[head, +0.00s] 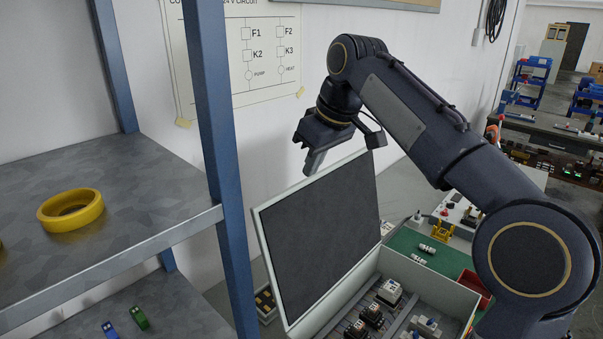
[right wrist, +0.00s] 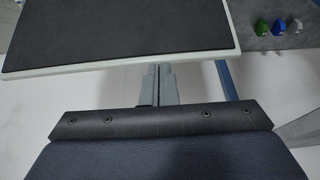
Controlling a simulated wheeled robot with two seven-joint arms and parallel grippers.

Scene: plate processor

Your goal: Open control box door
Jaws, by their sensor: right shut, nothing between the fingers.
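The control box (head: 427,287) stands on the bench at the lower middle of the head view, with electrical parts inside. Its door (head: 320,236), a dark panel with a pale rim, is swung up and tilted open on the box's left side. My right gripper (head: 314,163) is shut and empty, just above the door's top edge. In the right wrist view the shut fingers (right wrist: 158,70) reach to the rim of the door (right wrist: 120,58); I cannot tell whether they touch it. My left gripper is not in view.
A blue-post shelf (head: 225,150) with a yellow ring (head: 71,210) stands close on the left. A wall with a circuit chart (head: 240,55) is behind. A green mat (head: 440,258) with small parts lies beyond the box.

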